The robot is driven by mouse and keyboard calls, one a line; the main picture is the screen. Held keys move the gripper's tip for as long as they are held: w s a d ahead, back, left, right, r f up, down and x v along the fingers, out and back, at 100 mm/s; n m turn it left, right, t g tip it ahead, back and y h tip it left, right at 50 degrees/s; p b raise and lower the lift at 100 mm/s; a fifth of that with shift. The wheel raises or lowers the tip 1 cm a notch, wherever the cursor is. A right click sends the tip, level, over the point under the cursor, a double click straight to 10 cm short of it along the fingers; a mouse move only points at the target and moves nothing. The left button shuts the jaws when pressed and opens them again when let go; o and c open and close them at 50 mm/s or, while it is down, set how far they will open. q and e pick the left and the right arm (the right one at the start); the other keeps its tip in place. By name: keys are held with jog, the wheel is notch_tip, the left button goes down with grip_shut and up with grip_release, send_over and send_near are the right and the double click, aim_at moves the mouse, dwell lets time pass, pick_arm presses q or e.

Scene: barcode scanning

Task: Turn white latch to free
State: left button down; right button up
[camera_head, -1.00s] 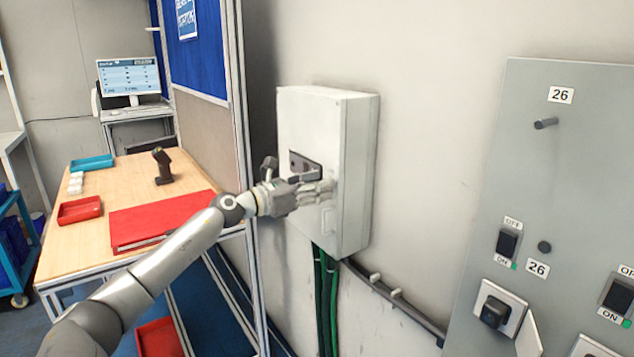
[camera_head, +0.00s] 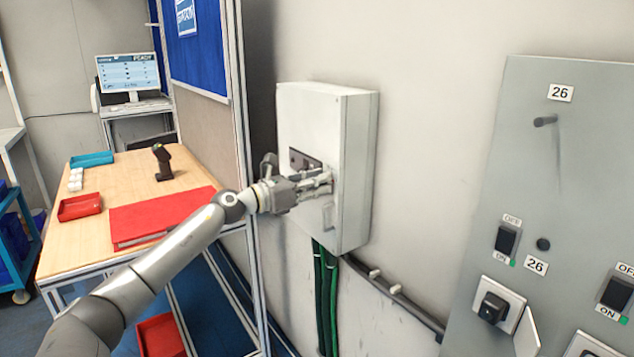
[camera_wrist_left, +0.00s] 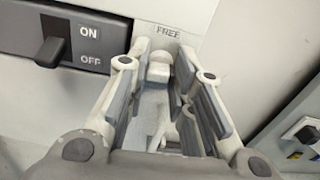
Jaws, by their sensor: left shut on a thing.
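The white latch (camera_wrist_left: 158,68) sits on the front of a white wall box (camera_head: 305,118), just below the printed word FREE (camera_wrist_left: 168,31). My left gripper (camera_head: 328,182) is at the front of the box. In the left wrist view the fingers of my left gripper (camera_wrist_left: 166,75) stand on both sides of the latch and are shut on it. The latch's lower part is partly hidden between the fingers. My right gripper is in neither view.
A black ON/OFF switch (camera_wrist_left: 52,45) is left of the latch. A grey panel (camera_head: 520,150) with switches is on the wall at right. A wooden table (camera_head: 130,180) holds a red folder (camera_head: 160,215), trays and a scanner (camera_head: 162,162). Green cables (camera_head: 325,290) hang below the box.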

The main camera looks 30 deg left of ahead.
pick_arm(q)
jog(key=n+p, duration=1.2)
jog(key=n, duration=0.5)
jog(key=shift+r, duration=0.15)
jog(key=shift+n, duration=0.4)
jog(key=c, duration=1.3)
grip_release()
jog(key=shift+o, duration=0.2)
